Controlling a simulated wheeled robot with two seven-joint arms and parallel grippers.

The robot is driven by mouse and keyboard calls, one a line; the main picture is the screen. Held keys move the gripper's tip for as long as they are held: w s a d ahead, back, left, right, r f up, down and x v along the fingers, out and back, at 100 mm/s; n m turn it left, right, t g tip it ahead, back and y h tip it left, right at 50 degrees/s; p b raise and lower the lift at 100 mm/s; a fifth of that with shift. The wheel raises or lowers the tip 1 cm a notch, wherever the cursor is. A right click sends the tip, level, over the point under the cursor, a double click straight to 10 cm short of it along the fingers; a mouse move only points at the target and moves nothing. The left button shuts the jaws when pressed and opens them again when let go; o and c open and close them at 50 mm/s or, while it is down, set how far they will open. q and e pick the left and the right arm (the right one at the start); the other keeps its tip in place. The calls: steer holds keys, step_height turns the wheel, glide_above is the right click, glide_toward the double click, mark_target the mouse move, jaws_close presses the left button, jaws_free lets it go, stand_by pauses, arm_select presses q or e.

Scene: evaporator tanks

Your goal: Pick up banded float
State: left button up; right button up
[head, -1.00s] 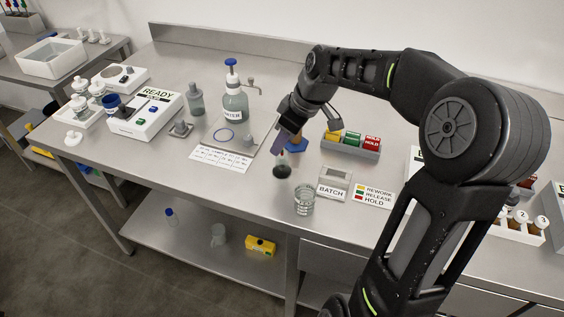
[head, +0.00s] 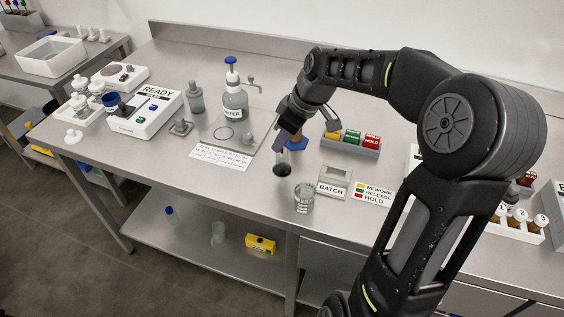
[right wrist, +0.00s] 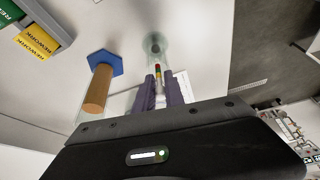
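The banded float (right wrist: 157,71) is a thin rod with red, yellow and green bands in the right wrist view. It lies between the two purple fingers of my right gripper (right wrist: 160,84), which look closed on its pale part. Its banded end points toward a clear glass cylinder (right wrist: 155,44). In the head view my right gripper (head: 281,146) is just above this cylinder, which has a dark base (head: 282,170). The float is too small to make out there. How deep it sits in the cylinder I cannot tell. My left gripper is not in view.
A brown cylinder (right wrist: 98,88) on a blue hexagonal base stands close beside the gripper. A glass beaker (head: 304,198), a BATCH holder (head: 333,185) and a tray of coloured blocks (head: 352,143) are near. The front-left bench is clear.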

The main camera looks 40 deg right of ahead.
jaws_close()
steer(key=shift+r, duration=0.15)
step_height(320, 180, up, 10)
steer(key=shift+f, duration=0.1)
steer(key=shift+b, duration=0.3)
stand_by(0.3)
steer(key=shift+f+b, duration=0.65)
steer(key=shift+f, duration=0.25)
